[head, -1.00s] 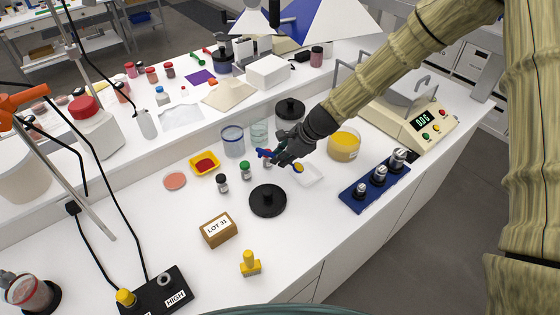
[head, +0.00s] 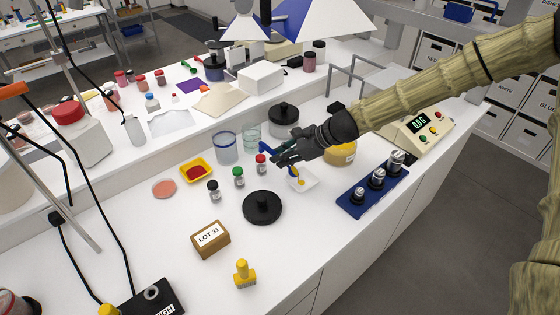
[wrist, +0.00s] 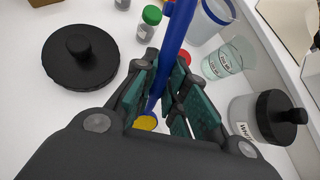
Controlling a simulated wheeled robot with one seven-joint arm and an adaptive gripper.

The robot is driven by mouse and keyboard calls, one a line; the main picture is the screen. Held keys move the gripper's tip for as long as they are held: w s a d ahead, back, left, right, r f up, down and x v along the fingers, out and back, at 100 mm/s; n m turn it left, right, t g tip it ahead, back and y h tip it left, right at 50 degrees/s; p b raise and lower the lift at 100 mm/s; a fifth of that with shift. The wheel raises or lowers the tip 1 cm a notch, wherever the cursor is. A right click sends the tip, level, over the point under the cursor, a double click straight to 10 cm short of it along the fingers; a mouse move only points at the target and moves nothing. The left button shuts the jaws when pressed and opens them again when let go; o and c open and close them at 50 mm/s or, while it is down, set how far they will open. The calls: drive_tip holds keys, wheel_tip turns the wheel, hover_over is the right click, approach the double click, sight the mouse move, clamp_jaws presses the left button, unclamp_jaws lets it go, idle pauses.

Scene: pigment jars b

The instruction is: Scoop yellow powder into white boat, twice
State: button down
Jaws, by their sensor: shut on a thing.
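My gripper (head: 284,154) is shut on a blue scoop (head: 267,149), whose handle (wrist: 178,45) rises between the fingers in the wrist view. Yellow powder (wrist: 146,122) shows at the scoop's lower end, below the fingers. The white boat (head: 309,183) lies on the bench under the gripper, with the scoop's end over it. A yellow patch (head: 301,182) shows at the boat; I cannot tell whether it lies in the boat or in the scoop. The jar of yellow powder (head: 341,157) stands right of the boat, partly hidden by my arm.
A black lid (head: 262,208) lies in front of the boat. Small vials with red (head: 261,158), green (head: 238,171) and black caps stand left. A blue weight block (head: 372,192) and a balance (head: 420,130) stand right. A white jar with a black lid (head: 284,120) stands behind.

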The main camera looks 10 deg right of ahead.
drive_tip(key=shift+s+d+r+m+t+y+b, duration=0.15)
drive_tip(key=shift+d+y+b, duration=0.45)
drive_tip(key=shift+b, duration=0.4)
drive_tip(key=shift+w+d+r+m+t+y+b, duration=0.15)
drive_tip(key=shift+d+y+b, duration=0.3)
drive_tip(key=shift+y+b, duration=0.45)
drive_tip(key=shift+s+d+r+t+y+b, duration=0.15)
drive_tip(key=shift+d+y+b, duration=0.35)
drive_tip(key=shift+b, duration=0.6)
drive_tip(key=shift+r, duration=0.1)
drive_tip(key=shift+d+r+m+t+y+b, duration=0.15)
drive_tip(key=shift+d+y+b, duration=0.65)
drive_tip(key=shift+b, duration=0.85)
drive_tip(key=shift+d+r+m+t+y+b, duration=0.15)
drive_tip(key=shift+d+y+b, duration=0.6)
drive_tip(key=shift+b, duration=0.85)
drive_tip(key=shift+a, duration=0.15)
